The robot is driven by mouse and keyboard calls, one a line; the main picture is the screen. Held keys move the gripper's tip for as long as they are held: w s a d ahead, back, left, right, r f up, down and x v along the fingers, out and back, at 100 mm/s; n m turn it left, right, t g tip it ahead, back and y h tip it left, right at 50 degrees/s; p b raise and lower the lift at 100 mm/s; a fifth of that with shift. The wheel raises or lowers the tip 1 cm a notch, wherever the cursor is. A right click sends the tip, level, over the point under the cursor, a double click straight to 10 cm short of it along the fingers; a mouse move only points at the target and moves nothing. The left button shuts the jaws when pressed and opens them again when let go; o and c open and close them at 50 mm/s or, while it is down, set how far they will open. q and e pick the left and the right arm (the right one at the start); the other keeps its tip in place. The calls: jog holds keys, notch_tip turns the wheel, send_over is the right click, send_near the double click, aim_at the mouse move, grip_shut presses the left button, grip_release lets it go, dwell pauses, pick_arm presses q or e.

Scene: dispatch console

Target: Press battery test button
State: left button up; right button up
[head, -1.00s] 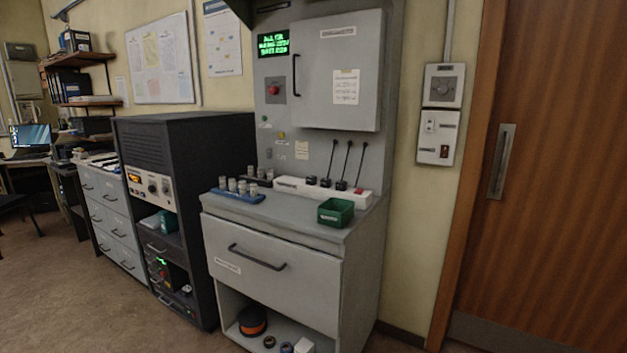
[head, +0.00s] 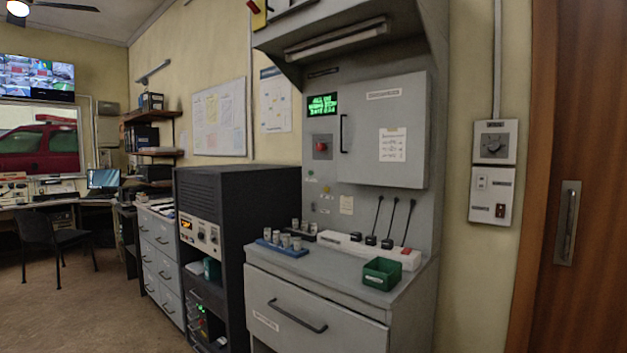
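The grey console (head: 355,110) stands right of centre in the head view. A red round button (head: 321,146) on a dark plate sits on its upright panel, left of the closed cabinet door (head: 384,130). Below it are a small greenish button or lamp (head: 311,173) and a small yellow one (head: 326,189). Their labels are too small to read, so I cannot tell which is the battery test button. A lit green text display (head: 322,104) is above the red button. Neither of my grippers is in view.
The console's worktop holds a blue rack of cylinders (head: 282,248), a white strip with black plugs (head: 350,245) and a green bin (head: 382,274). A dark equipment rack (head: 238,185) stands left of the console, a wooden door (head: 585,180) right. Floor at lower left is clear.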

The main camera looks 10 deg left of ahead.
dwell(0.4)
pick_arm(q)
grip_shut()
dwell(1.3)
